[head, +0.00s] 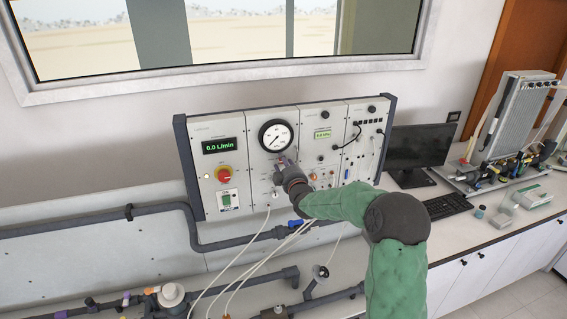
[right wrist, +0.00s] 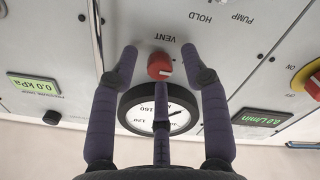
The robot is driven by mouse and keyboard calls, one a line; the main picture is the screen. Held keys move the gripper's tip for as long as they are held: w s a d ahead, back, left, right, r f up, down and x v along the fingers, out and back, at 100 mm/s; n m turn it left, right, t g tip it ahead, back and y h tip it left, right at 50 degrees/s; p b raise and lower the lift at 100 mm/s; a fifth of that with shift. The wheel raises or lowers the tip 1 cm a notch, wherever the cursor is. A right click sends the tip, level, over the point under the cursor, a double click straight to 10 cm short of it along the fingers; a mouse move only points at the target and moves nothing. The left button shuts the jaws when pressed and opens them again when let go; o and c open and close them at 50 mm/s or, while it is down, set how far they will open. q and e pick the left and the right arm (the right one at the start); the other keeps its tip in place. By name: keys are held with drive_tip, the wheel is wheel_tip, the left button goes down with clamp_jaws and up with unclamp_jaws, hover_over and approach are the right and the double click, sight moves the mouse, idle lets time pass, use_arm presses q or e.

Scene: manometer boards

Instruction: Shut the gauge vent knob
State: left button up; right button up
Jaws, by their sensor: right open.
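The red vent knob (right wrist: 160,64), under the word VENT on the grey panel, shows in the right wrist view, which is upside down. My right gripper (right wrist: 159,76) is open, with its purple fingers spread around the knob: one on each side and one below it in the picture. I cannot tell whether any finger touches it. The round gauge (right wrist: 158,110) lies behind the fingers; it also shows in the head view (head: 276,135). My left gripper is not in view.
The panel board (head: 210,172) has a red-and-yellow switch (head: 224,174), green displays and cables. Grey pipes (head: 150,209) and pale hoses (head: 240,283) run in front of and below it. A monitor (head: 418,147) and keyboard (head: 448,205) stand to the right.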

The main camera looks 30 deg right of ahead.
drive_tip(key=shift+w, duration=0.1)
clamp_jaws()
drive_tip(key=shift+r+m+b, duration=0.1)
drive_tip(key=shift+m+b, duration=8.8)
drive_tip(key=shift+b, duration=2.2)
